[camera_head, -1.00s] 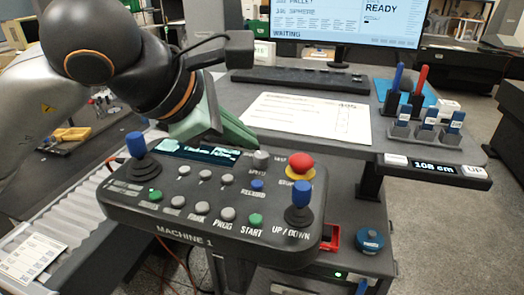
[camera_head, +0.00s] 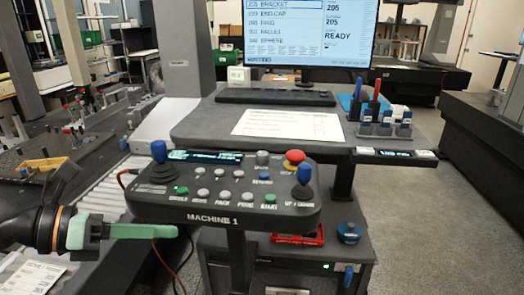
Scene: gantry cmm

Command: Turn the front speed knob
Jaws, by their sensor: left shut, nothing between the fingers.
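The control panel marked MACHINE 1 (camera_head: 150,207) stands in the middle of the view. Its grey speed knob (camera_head: 262,158) is at the panel's back edge, between the small display (camera_head: 205,156) and the red mushroom button (camera_head: 294,157). The knob is in plain view and nothing touches it; it is too small to tell which way it points. My left gripper (camera_head: 174,231) has pale green fingers, shut and empty. It is at the lower left, in front of the panel's left corner in the picture and well apart from the knob. My right gripper is out of view.
Blue-topped joysticks rise at the panel's left (camera_head: 158,152) and right (camera_head: 304,174). Several small buttons lie between them. Behind are a desk (camera_head: 195,118) with a paper sheet (camera_head: 290,124), a keyboard (camera_head: 275,96) and a monitor (camera_head: 305,30). Open floor shows at right.

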